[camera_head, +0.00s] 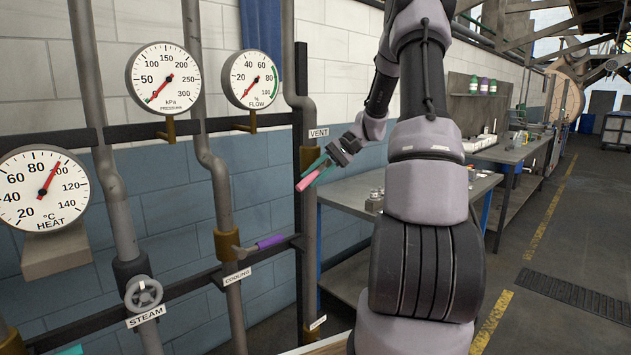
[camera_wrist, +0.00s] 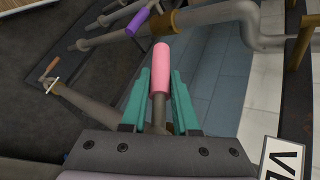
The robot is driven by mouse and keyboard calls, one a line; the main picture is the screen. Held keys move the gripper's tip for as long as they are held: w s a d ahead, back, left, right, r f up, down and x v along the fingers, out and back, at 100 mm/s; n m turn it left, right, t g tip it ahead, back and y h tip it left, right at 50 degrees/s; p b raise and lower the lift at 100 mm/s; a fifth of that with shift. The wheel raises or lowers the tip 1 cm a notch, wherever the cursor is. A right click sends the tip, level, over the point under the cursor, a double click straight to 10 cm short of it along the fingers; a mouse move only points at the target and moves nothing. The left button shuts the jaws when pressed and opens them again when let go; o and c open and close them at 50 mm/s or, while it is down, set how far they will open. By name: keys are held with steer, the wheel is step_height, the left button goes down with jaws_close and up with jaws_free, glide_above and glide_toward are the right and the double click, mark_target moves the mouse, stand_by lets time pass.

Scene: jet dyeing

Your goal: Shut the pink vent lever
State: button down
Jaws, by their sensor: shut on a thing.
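The pink vent lever (camera_head: 306,182) sticks out from the vent pipe, just below the VENT label (camera_head: 318,133), and slants down to the left in the head view. In the wrist view its pink grip (camera_wrist: 160,68) points up, with a bare grey stem below it. My gripper (camera_head: 313,169) is at the lever, its green fingers (camera_wrist: 162,95) on either side of the lever, shut on it. The lever's joint at the pipe is partly hidden by the gripper.
A purple cooling lever (camera_head: 270,241) lies lower left, above the COOLING label. The STEAM handwheel (camera_head: 144,293) is further left. Gauges for pressure (camera_head: 163,78), flow (camera_head: 250,79) and heat (camera_head: 45,188) hang on the pipes. A grey workbench (camera_head: 345,193) stands behind my arm.

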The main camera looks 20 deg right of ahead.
steer(key=r+y, duration=0.2)
steer(key=y, duration=0.1)
steer(key=m+g+y, duration=0.1)
steer(key=y, duration=0.1)
steer(key=shift+s+a+r, duration=0.1)
steer(key=shift+a+r, duration=0.15)
steer(key=shift+r, duration=0.25)
steer(key=c, duration=0.7)
jaws_free()
steer(key=v, duration=1)
steer(key=shift+d, duration=0.4)
